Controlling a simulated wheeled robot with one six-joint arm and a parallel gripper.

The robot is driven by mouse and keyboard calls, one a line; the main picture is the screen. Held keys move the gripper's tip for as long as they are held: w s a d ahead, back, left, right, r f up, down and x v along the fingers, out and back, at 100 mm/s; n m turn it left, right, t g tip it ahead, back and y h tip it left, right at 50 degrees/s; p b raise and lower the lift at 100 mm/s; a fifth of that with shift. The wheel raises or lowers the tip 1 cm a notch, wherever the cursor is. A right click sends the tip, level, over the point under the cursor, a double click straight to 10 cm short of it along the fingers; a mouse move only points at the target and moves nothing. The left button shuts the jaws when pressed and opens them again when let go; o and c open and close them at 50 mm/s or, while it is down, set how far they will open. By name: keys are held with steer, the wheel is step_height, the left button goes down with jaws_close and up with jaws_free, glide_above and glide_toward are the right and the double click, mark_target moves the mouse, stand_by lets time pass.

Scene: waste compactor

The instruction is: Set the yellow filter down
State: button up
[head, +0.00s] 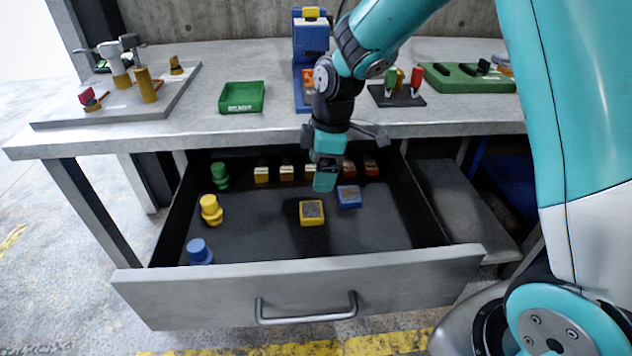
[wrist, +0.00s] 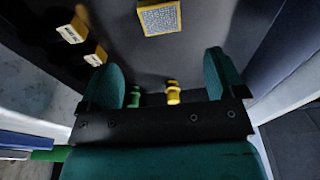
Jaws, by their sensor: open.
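The yellow filter (head: 311,213), a square block with a grey mesh top, lies flat on the floor of the open drawer (head: 300,290). It also shows at the top of the wrist view (wrist: 160,18), beyond my fingertips. My gripper (head: 325,180) is over the drawer, behind the yellow filter and apart from it. In the wrist view its two teal fingers (wrist: 162,78) are spread with nothing held between them. A blue filter (head: 349,197) lies just right of and behind the yellow one.
Green (head: 219,176), yellow (head: 211,209) and blue (head: 199,252) knob-shaped parts stand along the drawer's left side. Several small labelled blocks (head: 286,172) line its back. The workbench (head: 200,125) above holds a green tray (head: 242,97) and fixtures. The drawer's front right floor is clear.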

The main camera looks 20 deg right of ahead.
steer(key=s+a+r+m, duration=0.2)
steer(key=s+r, duration=0.2)
steer(key=s, duration=0.4)
steer(key=s+a+r+m+y, duration=0.1)
steer(key=s+a+r+m, duration=0.2)
steer(key=s, duration=0.5)
steer(key=s+a+r+m+y, duration=0.1)
steer(key=s+a+r+m, duration=0.1)
steer(key=s+r, duration=0.3)
steer(key=s, duration=0.3)
steer(key=shift+s+a+r+g, duration=0.2)
steer(key=shift+s+r+g, duration=0.05)
steer(key=shift+r+g, duration=0.05)
